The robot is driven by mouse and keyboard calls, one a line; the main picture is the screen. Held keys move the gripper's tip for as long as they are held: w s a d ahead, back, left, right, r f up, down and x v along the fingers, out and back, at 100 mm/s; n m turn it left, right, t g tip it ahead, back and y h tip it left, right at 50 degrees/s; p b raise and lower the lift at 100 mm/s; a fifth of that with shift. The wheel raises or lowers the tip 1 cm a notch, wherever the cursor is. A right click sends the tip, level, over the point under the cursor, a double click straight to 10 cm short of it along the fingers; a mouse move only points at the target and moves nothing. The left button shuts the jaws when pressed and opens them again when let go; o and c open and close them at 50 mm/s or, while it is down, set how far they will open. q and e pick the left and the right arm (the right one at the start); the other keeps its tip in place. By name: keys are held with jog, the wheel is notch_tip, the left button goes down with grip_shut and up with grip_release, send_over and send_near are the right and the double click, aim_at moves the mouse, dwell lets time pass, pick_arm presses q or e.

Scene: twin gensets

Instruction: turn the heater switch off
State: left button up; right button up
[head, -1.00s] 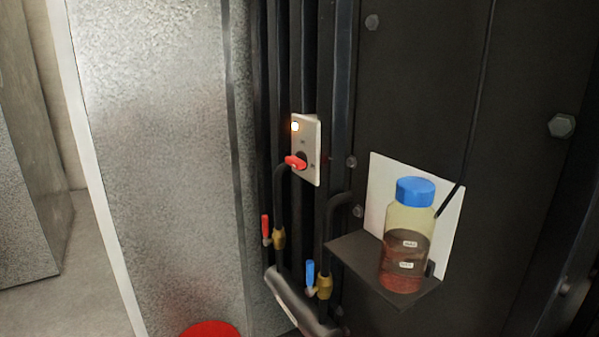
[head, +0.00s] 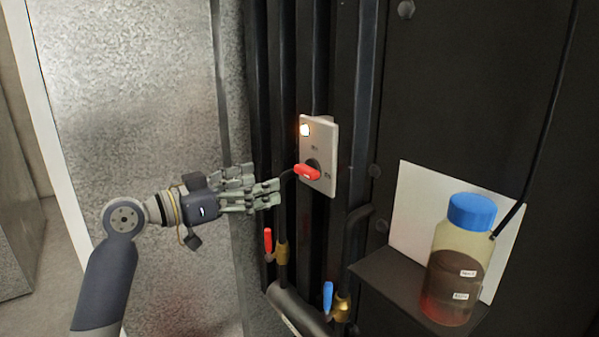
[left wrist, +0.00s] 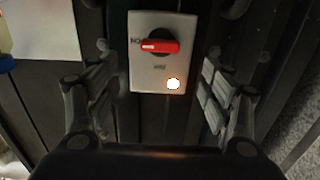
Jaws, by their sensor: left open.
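The heater switch is a red rotary handle (head: 307,172) on a pale plate (head: 318,140) with a lit lamp (head: 305,130), fixed at the dark vertical channels. In the left wrist view the red handle (left wrist: 160,46) lies across the plate, pointing at a label that reads like "ON". The lamp (left wrist: 173,84) glows there too. My left gripper (head: 275,191) is open and empty, just left of the switch. In the left wrist view its fingers (left wrist: 155,85) stand on either side of the plate, apart from the handle. My right gripper is not seen.
Below the switch are a red-handled valve (head: 267,241) and a blue-handled valve (head: 328,297) on pipes. A blue-capped bottle (head: 455,262) of dark liquid stands on a shelf (head: 385,282) at right. A galvanised panel (head: 150,120) fills the left.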

aim_at(301, 171)
pick_arm(q)
jog(key=p+x, duration=0.2)
jog(key=x, duration=0.7)
jog(key=shift+w+d, duration=0.2)
jog(key=shift+d, duration=0.05)
jog(key=shift+w+d+p, duration=0.25)
jog(key=shift+d+p, duration=0.1)
jog(key=shift+d, duration=0.1)
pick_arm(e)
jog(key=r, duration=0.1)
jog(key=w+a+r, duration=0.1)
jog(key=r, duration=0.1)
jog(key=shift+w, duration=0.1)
pick_arm(q)
jog(key=c, duration=1.1)
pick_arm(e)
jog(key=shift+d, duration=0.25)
